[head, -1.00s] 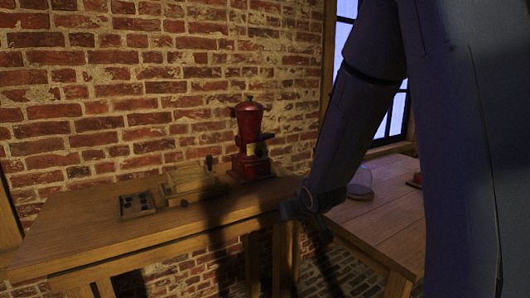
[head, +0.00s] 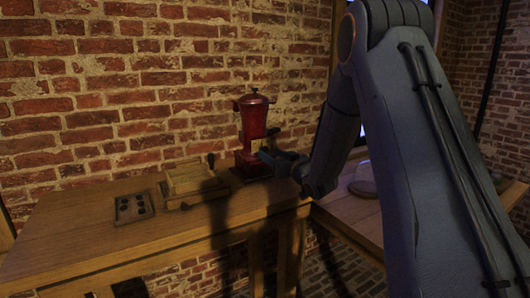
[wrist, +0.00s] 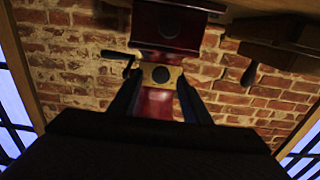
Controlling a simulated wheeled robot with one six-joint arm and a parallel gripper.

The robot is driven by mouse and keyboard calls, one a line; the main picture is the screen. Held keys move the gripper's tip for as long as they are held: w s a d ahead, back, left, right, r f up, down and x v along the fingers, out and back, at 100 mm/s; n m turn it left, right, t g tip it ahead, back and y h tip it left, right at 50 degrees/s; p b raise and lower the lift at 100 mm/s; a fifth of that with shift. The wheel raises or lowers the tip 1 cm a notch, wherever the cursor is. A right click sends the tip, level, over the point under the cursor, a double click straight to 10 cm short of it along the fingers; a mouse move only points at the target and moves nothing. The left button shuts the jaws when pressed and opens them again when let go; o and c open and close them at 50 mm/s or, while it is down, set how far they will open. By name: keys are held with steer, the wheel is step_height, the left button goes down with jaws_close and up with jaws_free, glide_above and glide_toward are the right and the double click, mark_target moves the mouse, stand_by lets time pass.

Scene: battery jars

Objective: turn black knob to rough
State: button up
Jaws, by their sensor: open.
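A red grinder (head: 252,122) stands upright at the right end of the wooden table. In the wrist view its red body (wrist: 157,103) has a brass-coloured plate (wrist: 147,72) with a round black knob (wrist: 160,74) on it. My gripper (wrist: 159,78) is open, with one finger on each side of the knob in that view. I cannot tell whether the fingers touch it. In the head view my gripper (head: 268,148) is at the grinder's front right and hides the knob. Any markings on the plate are too small to read.
A black crank handle (wrist: 127,68) sticks out beside the grinder's plate. A wooden box (head: 190,178) with its own handle stands left of the grinder, and a flat tray (head: 133,207) with dark round pieces lies further left. The brick wall (head: 100,120) is close behind.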

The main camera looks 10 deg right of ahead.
mark_target(265, 151)
steer(key=shift+x, duration=1.5)
steer(key=shift+a, duration=0.1)
steer(key=shift+c, duration=0.5)
